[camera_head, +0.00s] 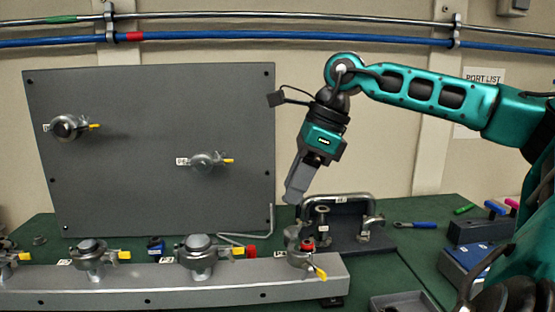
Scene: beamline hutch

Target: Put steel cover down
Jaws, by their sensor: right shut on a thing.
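My right gripper (295,196) comes in from the right and points down and to the left. It is shut on the steel cover, which is hardly to be told apart from the grey fingers at this size. I cannot tell whether anything at the fingertips touches that port. My left gripper is not in view.
A grey upright panel (150,140) with two clamped ports stands behind the rail. More clamped ports (197,252) with yellow levers sit along the rail. A dark stand with a bent metal pipe (345,198) is close right of the gripper.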

